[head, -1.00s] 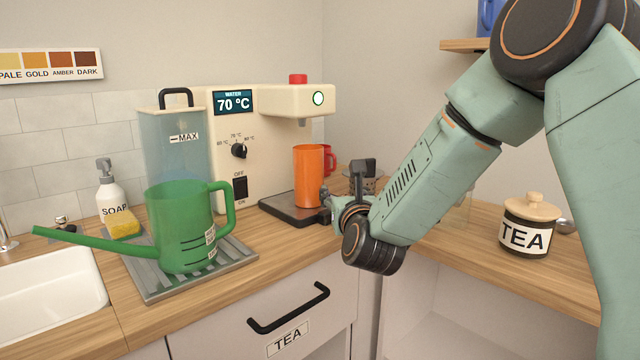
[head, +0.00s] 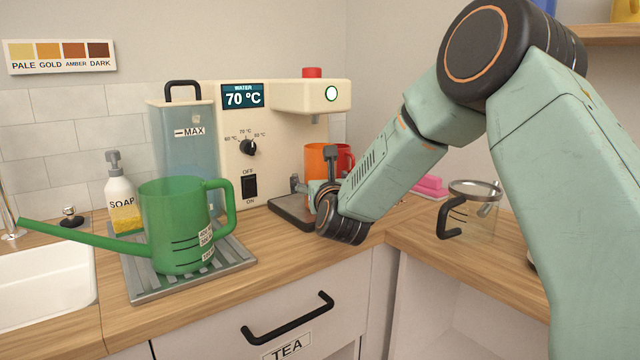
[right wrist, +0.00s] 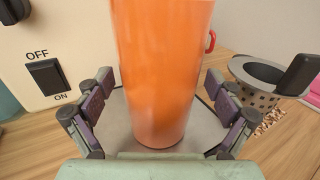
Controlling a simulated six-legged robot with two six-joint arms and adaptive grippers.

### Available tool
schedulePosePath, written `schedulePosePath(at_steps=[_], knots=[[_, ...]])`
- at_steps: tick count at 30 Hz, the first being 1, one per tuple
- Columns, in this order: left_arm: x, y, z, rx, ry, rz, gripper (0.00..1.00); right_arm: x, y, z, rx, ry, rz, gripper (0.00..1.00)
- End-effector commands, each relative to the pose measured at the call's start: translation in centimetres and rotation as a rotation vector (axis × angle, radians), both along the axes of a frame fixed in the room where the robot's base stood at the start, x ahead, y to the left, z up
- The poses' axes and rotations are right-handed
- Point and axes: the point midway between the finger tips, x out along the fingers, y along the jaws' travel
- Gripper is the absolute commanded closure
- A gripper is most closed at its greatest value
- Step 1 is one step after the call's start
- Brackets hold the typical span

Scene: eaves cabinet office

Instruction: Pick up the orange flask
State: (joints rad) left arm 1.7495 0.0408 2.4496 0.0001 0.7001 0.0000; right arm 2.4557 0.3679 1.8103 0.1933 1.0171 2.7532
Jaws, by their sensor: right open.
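The orange flask (head: 315,158) stands upright on the dark drip tray (head: 291,211) of the water machine, under its spout. In the head view my right arm hides its lower part. My right gripper (head: 318,187) is at the flask's near side. In the right wrist view the orange flask (right wrist: 160,75) fills the middle, and the open right gripper (right wrist: 158,115) has one finger on each side of it, with small gaps visible. The left gripper is not in view.
The water machine (head: 268,150) stands behind. A green watering can (head: 178,225) sits on a grey rack at the left. A red mug (head: 345,158) is just right of the flask. A glass jug (head: 472,212) stands on the right counter. In the wrist view a perforated dark cup (right wrist: 262,85) is close right.

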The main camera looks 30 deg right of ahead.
Motion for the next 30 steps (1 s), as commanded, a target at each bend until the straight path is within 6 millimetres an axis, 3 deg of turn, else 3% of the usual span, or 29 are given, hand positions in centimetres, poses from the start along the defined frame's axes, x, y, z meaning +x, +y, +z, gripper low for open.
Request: schedulePosePath(at_steps=[8, 30], knots=[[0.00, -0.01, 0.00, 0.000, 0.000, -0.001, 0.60, 0.29, 0.05, 0.01, -0.001, 0.001, 0.001, 0.07], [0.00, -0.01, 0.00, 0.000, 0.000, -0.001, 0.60, 0.41, -0.14, 0.02, 0.000, 0.000, 0.004, 0.69]])
